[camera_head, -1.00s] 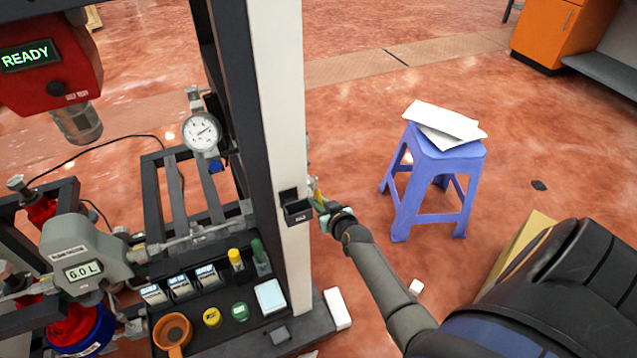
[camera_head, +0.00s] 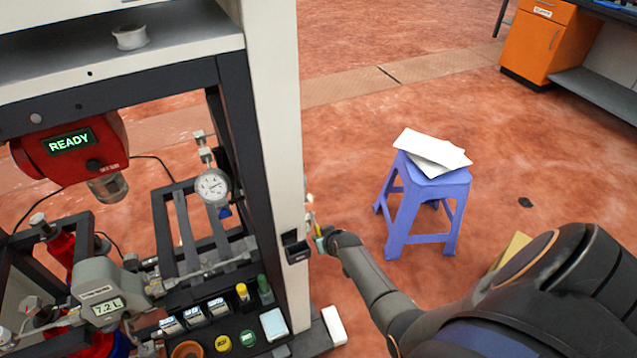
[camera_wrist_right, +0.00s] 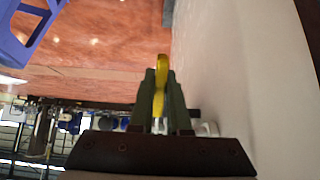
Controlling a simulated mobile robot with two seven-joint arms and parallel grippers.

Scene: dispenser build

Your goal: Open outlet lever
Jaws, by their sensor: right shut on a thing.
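My right gripper (camera_head: 321,241) is at the right side of the white post of the dispenser frame (camera_head: 275,130), beside a small black holder (camera_head: 296,247). In the right wrist view its two fingers (camera_wrist_right: 160,95) are closed on a slim yellow piece (camera_wrist_right: 162,68) with a rounded end. The pale surface of the post fills the right of that view. I cannot tell for certain whether the yellow piece is the outlet lever. A grey meter (camera_head: 103,290) on the pipework reads 7.2 L. A red unit (camera_head: 90,150) shows READY. My left gripper is not in view.
A pressure gauge (camera_head: 212,186) sits inside the frame. A blue stool (camera_head: 428,196) with white papers stands to the right of my right gripper. A white block (camera_head: 334,326) lies by the frame's foot. Open red floor lies between post and stool.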

